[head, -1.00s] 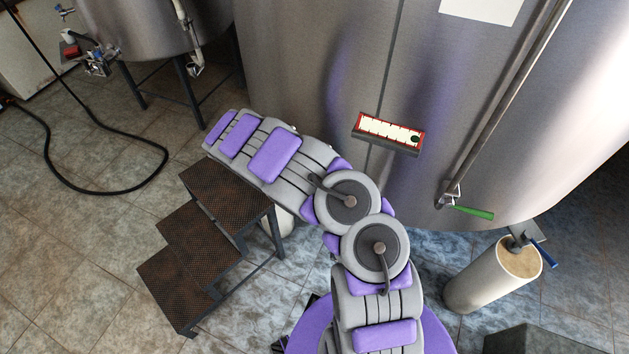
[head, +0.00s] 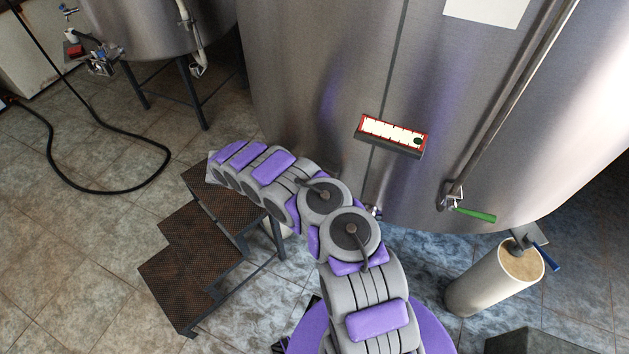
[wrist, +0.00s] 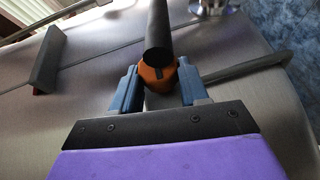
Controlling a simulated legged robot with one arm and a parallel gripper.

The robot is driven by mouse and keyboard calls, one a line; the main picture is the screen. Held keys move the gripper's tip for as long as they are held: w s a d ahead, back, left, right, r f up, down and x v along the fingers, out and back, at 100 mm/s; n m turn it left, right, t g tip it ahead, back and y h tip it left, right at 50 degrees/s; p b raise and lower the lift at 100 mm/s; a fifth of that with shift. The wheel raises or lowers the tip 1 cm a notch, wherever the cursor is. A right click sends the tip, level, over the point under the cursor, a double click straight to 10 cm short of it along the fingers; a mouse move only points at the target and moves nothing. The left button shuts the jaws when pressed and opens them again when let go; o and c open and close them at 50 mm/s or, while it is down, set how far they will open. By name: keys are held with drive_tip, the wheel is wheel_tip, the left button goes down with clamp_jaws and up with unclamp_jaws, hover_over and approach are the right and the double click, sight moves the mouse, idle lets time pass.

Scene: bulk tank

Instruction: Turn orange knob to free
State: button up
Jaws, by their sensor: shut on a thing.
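In the wrist view, the orange knob (wrist: 158,78) sits at the end of a dark tube in front of the steel tank wall. My gripper (wrist: 160,82) has its two blue-grey fingers on either side of the knob and is shut on it. The knob's lower part is hidden between the fingers and behind the black gripper plate. In the head view, neither the knob nor my gripper can be made out; my arm reaches up and left beside the big tank (head: 320,70).
A red-framed panel (head: 392,134) sticks out from the tank, with a green-handled valve (head: 472,214) to its right. Rusty steps (head: 195,245) stand left of my arm. A pale cylinder (head: 490,280) stands at the lower right. A black hose (head: 100,190) lies on the floor.

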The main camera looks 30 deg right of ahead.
drive_tip(key=shift+f, duration=0.1)
idle(0.3)
drive_tip(key=o, duration=1)
drive_tip(key=shift+d, duration=0.2)
drive_tip(key=shift+o, duration=0.2)
drive_tip(key=shift+a, duration=0.15)
